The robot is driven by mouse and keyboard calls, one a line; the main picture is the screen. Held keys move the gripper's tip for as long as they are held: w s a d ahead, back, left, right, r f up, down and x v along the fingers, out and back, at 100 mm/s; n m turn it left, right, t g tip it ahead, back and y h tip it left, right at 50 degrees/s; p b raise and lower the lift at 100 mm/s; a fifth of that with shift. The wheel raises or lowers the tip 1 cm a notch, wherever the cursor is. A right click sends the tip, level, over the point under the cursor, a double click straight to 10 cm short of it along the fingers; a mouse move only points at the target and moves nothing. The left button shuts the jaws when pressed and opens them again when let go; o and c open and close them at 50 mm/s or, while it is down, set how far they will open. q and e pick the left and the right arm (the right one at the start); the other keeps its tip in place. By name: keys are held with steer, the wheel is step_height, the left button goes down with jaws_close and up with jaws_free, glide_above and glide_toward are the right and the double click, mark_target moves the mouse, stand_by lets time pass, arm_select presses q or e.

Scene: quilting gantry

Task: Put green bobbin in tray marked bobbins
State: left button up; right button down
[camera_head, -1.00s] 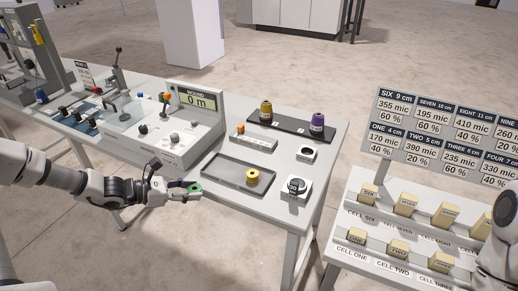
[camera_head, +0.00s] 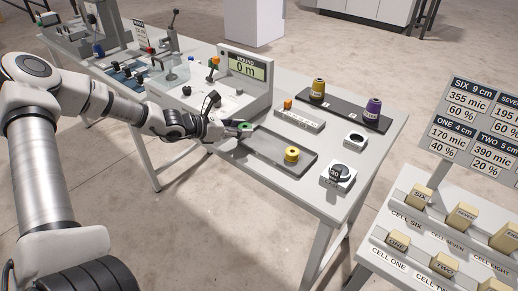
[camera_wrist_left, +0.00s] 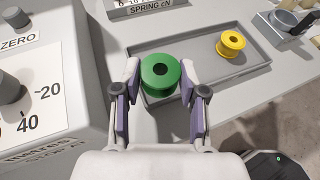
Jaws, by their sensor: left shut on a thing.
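The green bobbin (camera_wrist_left: 161,73) is between the two fingers of my left gripper (camera_wrist_left: 162,84), which is shut on it. In the head view the left gripper (camera_head: 240,128) is at the left end of a grey tray (camera_head: 262,152). In the left wrist view the bobbin covers part of the tray's near left edge; I cannot tell how high above it the bobbin is. A yellow bobbin (camera_head: 291,155) stands in the tray's right part. No marking on the tray is readable. My right gripper is not in view.
A winding machine with a "0 m" display (camera_head: 245,68) stands behind the arm. Behind the tray are a labelled block (camera_head: 299,119) and a dark rack with yellow (camera_head: 317,90) and purple (camera_head: 373,110) spools. A small dial device (camera_head: 339,174) is to the right.

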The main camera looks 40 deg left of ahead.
mark_target(259, 144)
arm_select(q)
steer(key=w+d, duration=0.3)
steer(key=d, duration=0.1)
steer(key=shift+w+f, duration=0.35)
steer(key=shift+w, duration=0.05)
steer(key=shift+w+f, duration=0.1)
steer(key=shift+f, duration=0.2)
step_height(259, 144, down, 2)
steer(key=shift+f+p, duration=0.25)
steer(key=shift+p, duration=0.15)
steer(key=shift+a+f, duration=0.1)
steer(key=shift+f, duration=0.05)
steer(key=shift+f+b, duration=0.2)
steer(key=shift+b, duration=0.15)
steer(key=o, duration=0.8)
steer(key=shift+c, duration=0.2)
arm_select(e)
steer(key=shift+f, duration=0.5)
